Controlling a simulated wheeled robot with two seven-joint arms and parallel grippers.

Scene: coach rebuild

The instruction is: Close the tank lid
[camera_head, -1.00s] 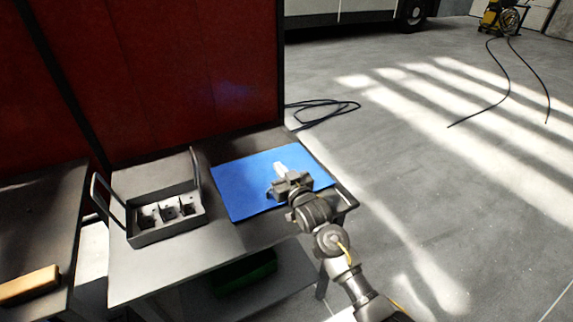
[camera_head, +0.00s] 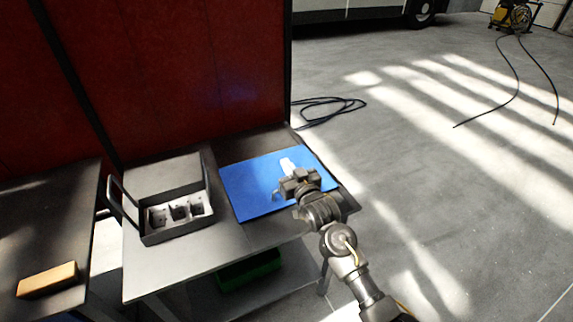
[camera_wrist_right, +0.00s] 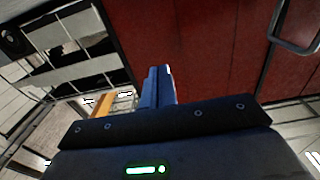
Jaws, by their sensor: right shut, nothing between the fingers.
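A grey open-topped box (camera_head: 150,236), which seems to be the tank, stands on the cart and has several square pockets inside. A flat pale panel (camera_head: 165,172) rises behind it; it looks like the lid standing open, but I cannot be sure. A dark bar handle (camera_head: 122,200) shows at its left. My right gripper (camera_head: 287,164) is shut and empty over the blue mat (camera_head: 252,200), to the right of the box and apart from it. Its closed fingers (camera_wrist_right: 156,87) also show in the right wrist view. My left gripper is not in view.
The cart top (camera_head: 180,265) is clear in front of the box. An orange-tan block (camera_head: 47,280) lies on the left table. A red panel (camera_head: 190,70) stands behind the cart. A green bin (camera_head: 248,270) is on the lower shelf. A black cable (camera_head: 330,108) lies on the floor.

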